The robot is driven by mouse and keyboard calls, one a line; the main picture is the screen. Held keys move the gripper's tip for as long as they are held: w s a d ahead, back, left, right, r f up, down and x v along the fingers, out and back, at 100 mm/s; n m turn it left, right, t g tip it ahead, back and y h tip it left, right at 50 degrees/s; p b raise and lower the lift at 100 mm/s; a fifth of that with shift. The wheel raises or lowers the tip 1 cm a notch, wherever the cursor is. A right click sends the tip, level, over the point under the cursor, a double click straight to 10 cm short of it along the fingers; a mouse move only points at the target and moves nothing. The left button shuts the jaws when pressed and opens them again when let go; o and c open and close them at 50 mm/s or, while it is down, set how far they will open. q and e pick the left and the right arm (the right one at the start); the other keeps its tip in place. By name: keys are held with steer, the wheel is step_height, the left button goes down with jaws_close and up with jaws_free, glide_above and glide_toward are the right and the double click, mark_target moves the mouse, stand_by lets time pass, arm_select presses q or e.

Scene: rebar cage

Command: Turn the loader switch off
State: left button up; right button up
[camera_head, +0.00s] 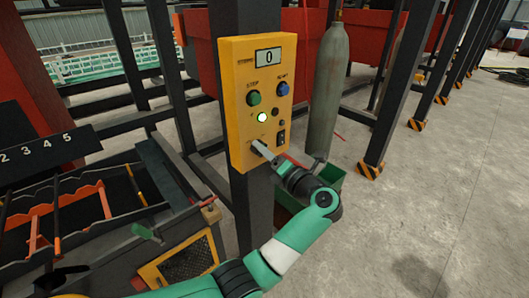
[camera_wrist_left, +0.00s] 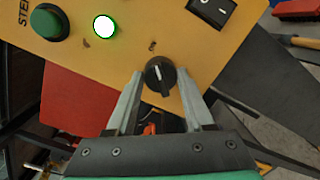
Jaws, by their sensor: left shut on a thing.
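A yellow control panel (camera_head: 240,120) is mounted on a dark post. It carries a display (camera_head: 267,56) reading 0, a green button (camera_head: 254,98), a blue button (camera_head: 282,89), a lit round lamp (camera_head: 262,118) and a black rocker switch (camera_head: 281,137). In the left wrist view, a black rotary knob (camera_wrist_left: 160,73) with a pale pointer line sits between the fingertips of my left gripper (camera_wrist_left: 160,92), which is shut on it. In the head view, my left gripper (camera_head: 262,150) reaches the panel's lower part and hides the knob. The rocker switch (camera_wrist_left: 213,11) is above right of it.
A grey gas cylinder (camera_head: 326,90) stands right of the post, with a green box (camera_head: 328,178) below. A rack with numbered slots (camera_head: 40,150) is at the left. Concrete floor (camera_head: 450,190) is open at the right.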

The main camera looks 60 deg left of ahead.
arm_select(q)
jaws_close()
steer(key=shift+f, duration=0.1)
steer(key=n+g+b, duration=0.1)
steer(key=n+b, duration=0.6)
steer(key=n, duration=0.2)
steer(key=n+g+b, duration=0.1)
steer(key=n+b, duration=0.6)
steer(key=n, duration=0.3)
steer(key=shift+w+f+y, duration=0.1)
steer(key=shift+y, duration=0.3)
steer(key=shift+n, duration=0.3)
steer(key=o, duration=0.9)
jaws_free()
